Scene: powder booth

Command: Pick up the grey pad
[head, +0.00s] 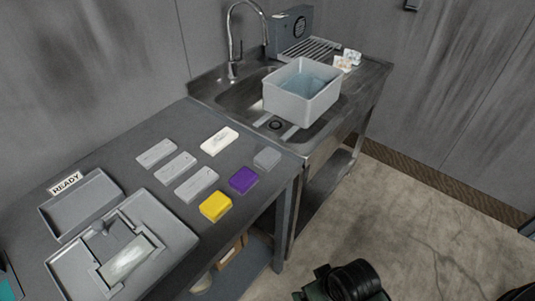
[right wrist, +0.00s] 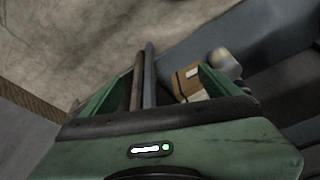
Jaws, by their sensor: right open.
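A small grey pad (head: 267,158) lies flat near the table's right edge, close to the sink. A purple pad (head: 243,180) and a yellow pad (head: 215,207) lie in front of it in a row. My right gripper (right wrist: 165,88) is open and empty in the right wrist view, with floor and shelf items behind its fingers. Part of my right arm shows at the bottom of the head view, off the table and low. The grey pad is not in the right wrist view. My left gripper is not in view.
Several grey bars (head: 170,167) and a pale block (head: 219,140) lie left of the pads. A tray (head: 80,205) marked READY and a grey fixture (head: 75,267) are further left. A tub of water (head: 299,106) stands over the sink (head: 238,102). A box (right wrist: 187,80) is on the lower shelf.

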